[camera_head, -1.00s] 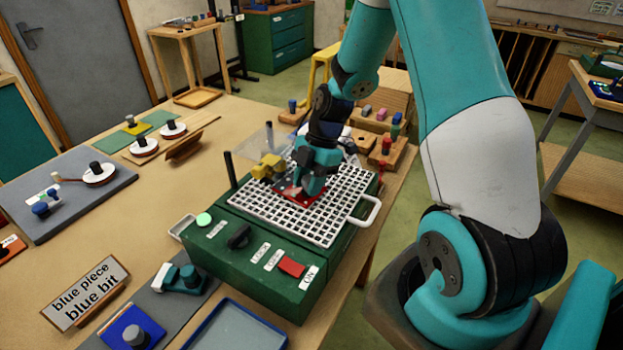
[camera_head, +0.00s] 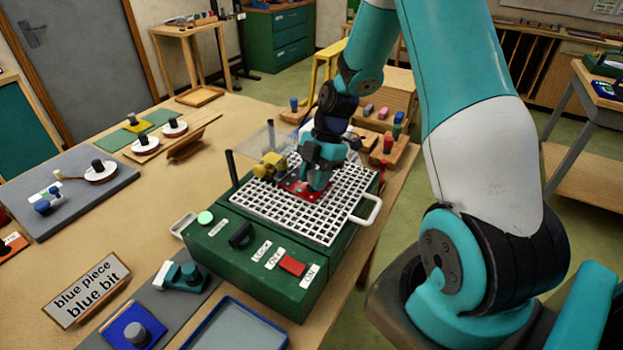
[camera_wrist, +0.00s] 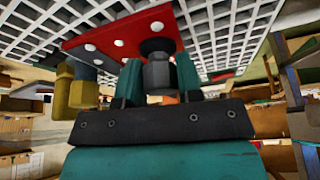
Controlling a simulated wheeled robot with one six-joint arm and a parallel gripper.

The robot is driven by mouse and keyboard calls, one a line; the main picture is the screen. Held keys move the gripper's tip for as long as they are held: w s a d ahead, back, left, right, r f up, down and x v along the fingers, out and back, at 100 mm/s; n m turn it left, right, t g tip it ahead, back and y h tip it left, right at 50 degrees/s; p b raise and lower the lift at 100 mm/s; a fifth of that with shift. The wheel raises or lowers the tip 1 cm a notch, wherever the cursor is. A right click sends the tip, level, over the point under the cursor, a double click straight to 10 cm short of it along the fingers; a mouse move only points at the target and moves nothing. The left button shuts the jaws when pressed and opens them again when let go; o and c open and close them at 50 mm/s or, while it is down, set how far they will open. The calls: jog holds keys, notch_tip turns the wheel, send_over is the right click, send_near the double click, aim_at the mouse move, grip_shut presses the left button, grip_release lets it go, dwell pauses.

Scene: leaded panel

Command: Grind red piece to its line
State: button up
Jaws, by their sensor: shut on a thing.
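The red piece (camera_head: 296,189) lies on the white grid top of the green grinder (camera_head: 325,222), under my gripper (camera_head: 316,184). In the wrist view the red piece (camera_wrist: 115,40) is a flat red plate with white dots and a dark knob (camera_wrist: 157,68). My gripper (camera_wrist: 157,80) has its teal fingers on either side of the knob, shut on it. A yellow fitting (camera_head: 270,166) stands beside the piece at its left, and shows at the left in the wrist view (camera_wrist: 80,88). The grinding line cannot be made out.
The grinder's front has a green button (camera_head: 205,218), a black knob (camera_head: 239,235) and a red switch (camera_head: 292,266). A sign reading "blue piece blue bit" (camera_head: 86,290) stands front left. A blue tray (camera_head: 235,328) lies in front. Wooden stands with coloured bits are behind the grinder.

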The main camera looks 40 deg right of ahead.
jog(key=shift+w+d, duration=0.25)
jog(key=shift+d, duration=0.15)
jog(key=shift+w+d, duration=0.1)
jog(key=shift+d, duration=0.05)
jog(key=shift+w+d, duration=0.2)
jog(key=shift+d, duration=0.4)
jog(key=shift+w+d, duration=0.15)
jog(key=shift+d, duration=0.4)
jog(key=shift+s, duration=0.1)
jog(key=shift+s+a, duration=0.25)
jog(key=shift+a, duration=0.8)
jog(key=shift+s+d+b, duration=0.2)
jog(key=shift+s+d, duration=0.05)
jog(key=shift+s, duration=0.35)
jog(key=shift+s+d+b, duration=0.15)
jog(key=shift+s+d, duration=0.1)
jog(key=shift+s, duration=0.4)
jog(key=shift+s+d+b, duration=0.2)
jog(key=shift+s+d, duration=0.05)
jog(key=shift+s, duration=0.35)
jog(key=o, duration=0.9)
